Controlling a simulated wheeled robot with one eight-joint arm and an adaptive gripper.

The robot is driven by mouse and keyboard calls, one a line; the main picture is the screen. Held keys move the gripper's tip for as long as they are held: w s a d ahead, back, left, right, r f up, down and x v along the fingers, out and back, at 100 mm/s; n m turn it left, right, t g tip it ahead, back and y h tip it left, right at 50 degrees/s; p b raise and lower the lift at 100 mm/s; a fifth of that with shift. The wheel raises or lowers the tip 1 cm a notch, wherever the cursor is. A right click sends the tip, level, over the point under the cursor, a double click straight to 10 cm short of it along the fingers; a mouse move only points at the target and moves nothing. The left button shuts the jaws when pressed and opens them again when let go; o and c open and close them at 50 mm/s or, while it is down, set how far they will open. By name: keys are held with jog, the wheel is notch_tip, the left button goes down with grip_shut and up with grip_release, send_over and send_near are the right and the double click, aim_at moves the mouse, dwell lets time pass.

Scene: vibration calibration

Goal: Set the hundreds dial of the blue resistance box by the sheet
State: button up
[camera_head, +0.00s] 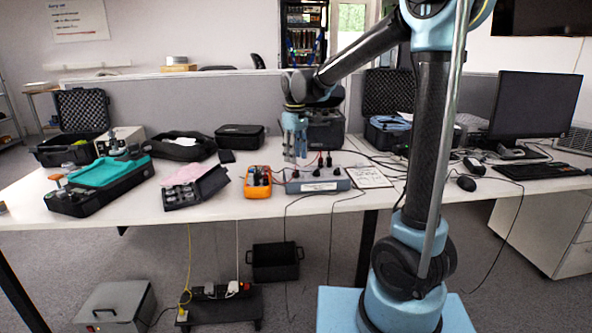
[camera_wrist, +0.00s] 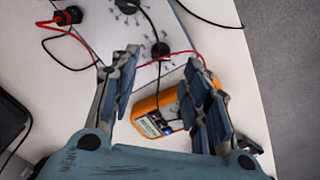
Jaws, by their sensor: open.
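The blue resistance box (camera_head: 318,186) sits near the front edge of the table, with dark knobs and red and black plugs on top. The sheet (camera_head: 368,177) lies flat just to its right. My gripper (camera_head: 295,158) points down above the box's left end, its fingers open and empty. The dial markings are too small to read.
An orange multimeter (camera_head: 257,182) stands left of the box and shows under my fingers in the wrist view (camera_wrist: 160,112). Red and black leads cross near the fingers. An open black case (camera_head: 195,187) lies further left. A mouse (camera_head: 466,183) and keyboard (camera_head: 512,171) are right.

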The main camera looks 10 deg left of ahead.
aim_at(296, 171)
jog(key=shift+f, duration=2.95)
jog(key=shift+c, duration=0.6)
grip_shut()
